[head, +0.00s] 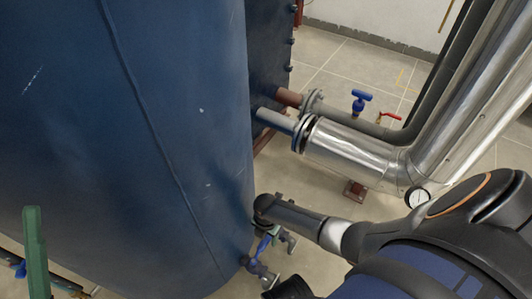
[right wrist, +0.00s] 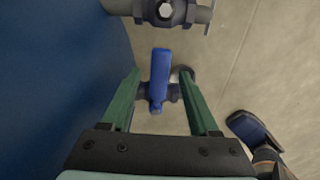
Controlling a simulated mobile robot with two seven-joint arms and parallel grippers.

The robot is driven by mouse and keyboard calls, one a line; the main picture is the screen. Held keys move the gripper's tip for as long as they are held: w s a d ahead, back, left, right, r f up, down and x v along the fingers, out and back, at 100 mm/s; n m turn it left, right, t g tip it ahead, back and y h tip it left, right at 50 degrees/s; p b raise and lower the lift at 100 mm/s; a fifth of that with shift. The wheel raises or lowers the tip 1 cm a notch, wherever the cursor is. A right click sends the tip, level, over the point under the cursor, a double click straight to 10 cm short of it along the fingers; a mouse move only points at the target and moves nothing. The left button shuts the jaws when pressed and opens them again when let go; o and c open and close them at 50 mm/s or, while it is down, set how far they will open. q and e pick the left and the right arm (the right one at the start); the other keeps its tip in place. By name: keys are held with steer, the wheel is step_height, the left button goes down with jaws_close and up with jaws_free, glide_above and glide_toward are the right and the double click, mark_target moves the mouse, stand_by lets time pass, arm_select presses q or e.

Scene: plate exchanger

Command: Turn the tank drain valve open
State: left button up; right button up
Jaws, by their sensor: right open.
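The tank drain valve (head: 262,268) sits low on the side of the big blue tank (head: 170,130), with a blue lever handle (head: 264,244). In the right wrist view the blue handle (right wrist: 159,78) appears between the two green fingers of my right gripper (right wrist: 162,82). The fingers are apart, with a gap on each side of the handle; depth is hard to judge. In the head view my right gripper (head: 271,229) is at the valve, partly hidden by its wrist. A green finger of my left gripper (head: 36,250) shows at the lower left, away from the valve.
Another pipe fitting with a round bolt (right wrist: 165,12) lies just beyond the handle in the right wrist view. Silver insulated pipes (head: 350,148), a blue-handled valve (head: 361,98) and a red lever (head: 390,116) stand further back. Tiled floor (head: 340,60) is open behind them.

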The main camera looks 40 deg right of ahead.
steer(key=shift+f, duration=0.35)
jaws_close()
stand_by(0.3)
stand_by(1.0)
